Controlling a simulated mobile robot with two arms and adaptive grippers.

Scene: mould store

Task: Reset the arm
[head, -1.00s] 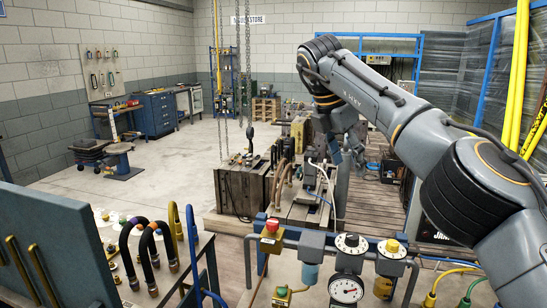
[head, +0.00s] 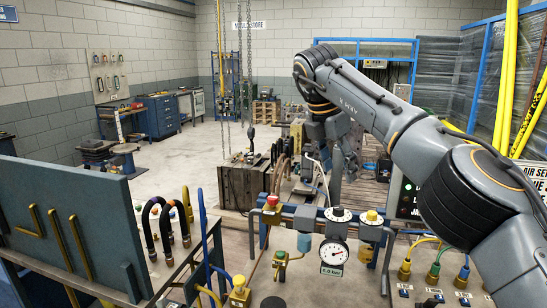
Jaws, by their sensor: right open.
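My right arm (head: 395,125) comes in from the right, bends at a joint with a dark ribbed cover, and hangs down over the middle of the store. Its gripper (head: 340,160) points downward, with its fingers apart and nothing seen between them. It shows small against cluttered equipment, so I cannot tell how far it is from the things behind it. My left arm and gripper are not in view.
Close in front stands a pipe manifold with a pressure gauge (head: 334,253), a red-topped valve (head: 271,209) and yellow fittings. A blue panel (head: 75,220) stands at left. A wooden crate (head: 243,184) is mid-view. The concrete floor (head: 170,165) at left is largely clear.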

